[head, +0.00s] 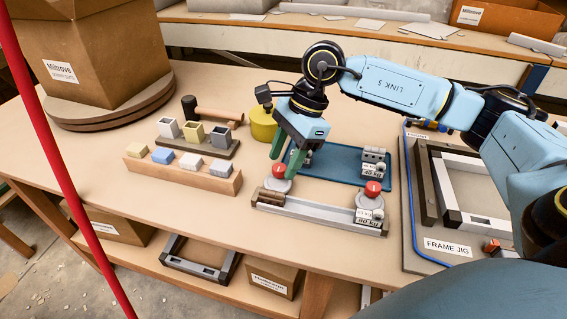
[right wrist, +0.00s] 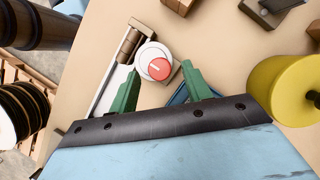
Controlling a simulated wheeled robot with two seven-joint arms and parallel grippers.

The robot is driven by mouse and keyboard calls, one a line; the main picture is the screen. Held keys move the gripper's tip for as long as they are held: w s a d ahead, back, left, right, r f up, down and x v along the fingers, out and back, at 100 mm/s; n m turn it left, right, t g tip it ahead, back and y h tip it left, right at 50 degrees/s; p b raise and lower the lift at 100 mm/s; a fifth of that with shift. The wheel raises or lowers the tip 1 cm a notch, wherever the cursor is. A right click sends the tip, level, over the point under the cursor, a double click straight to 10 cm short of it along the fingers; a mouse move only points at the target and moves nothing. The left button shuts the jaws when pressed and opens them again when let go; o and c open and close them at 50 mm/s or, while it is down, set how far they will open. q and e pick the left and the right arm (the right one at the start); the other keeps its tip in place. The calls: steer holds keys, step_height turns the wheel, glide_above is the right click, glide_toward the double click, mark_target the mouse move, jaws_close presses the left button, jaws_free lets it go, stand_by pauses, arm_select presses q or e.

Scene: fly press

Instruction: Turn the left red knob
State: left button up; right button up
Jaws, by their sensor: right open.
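The left red knob (head: 279,169) sits on a pale round base at the left end of a grey metal bar fixture (head: 320,212) on the bench. My right gripper (head: 285,158) is open, its green fingers pointing down at this knob. In the right wrist view the knob (right wrist: 158,69) shows between the two fingertips (right wrist: 160,73), with a white mark on its red top. I see no clear contact, and the height gap is hard to judge. A second red knob (head: 373,188) is at the bar's right end. My left gripper is not in view.
A blue tray (head: 335,166) with grey blocks lies behind the bar. A yellow cylinder (head: 263,124) stands behind the gripper. Wooden block holders (head: 190,177) are to the left, and the frame jig (head: 425,220) is to the right. A red pole (head: 62,150) crosses the left side.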

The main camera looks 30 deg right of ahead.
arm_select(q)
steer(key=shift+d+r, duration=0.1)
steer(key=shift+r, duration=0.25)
arm_select(e)
steer(key=shift+a+f, duration=0.2)
steer(key=shift+f, duration=0.25)
steer(key=c, duration=1)
